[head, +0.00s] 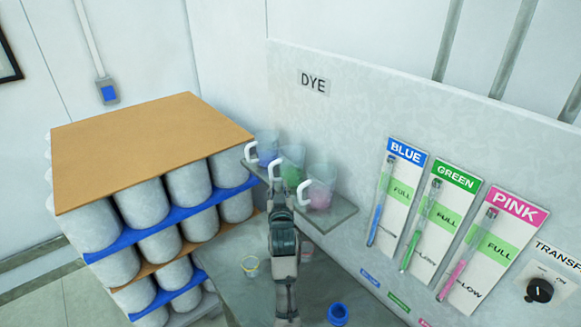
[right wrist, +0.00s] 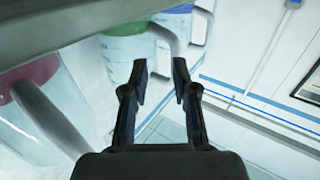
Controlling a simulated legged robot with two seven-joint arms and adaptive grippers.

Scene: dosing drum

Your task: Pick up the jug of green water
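The jug of green water (head: 292,158) is a clear jug with a white handle. It stands in the middle of a row on a wall shelf, between the blue jug (head: 268,147) and the pink jug (head: 321,190). My right gripper (head: 279,187) is at the shelf's front edge, just in front of the green jug, and covers part of it. In the right wrist view, the right gripper (right wrist: 160,72) is open, with a gap between its fingers. The green jug (right wrist: 124,50) and its handle are just beyond the fingertips. My left gripper is not in view.
The shelf (head: 338,217) is narrow and under a DYE sign (head: 314,82). Stacked drums under a brown board (head: 150,150) stand to the left. Dye gauges (head: 420,215) hang on the right wall.

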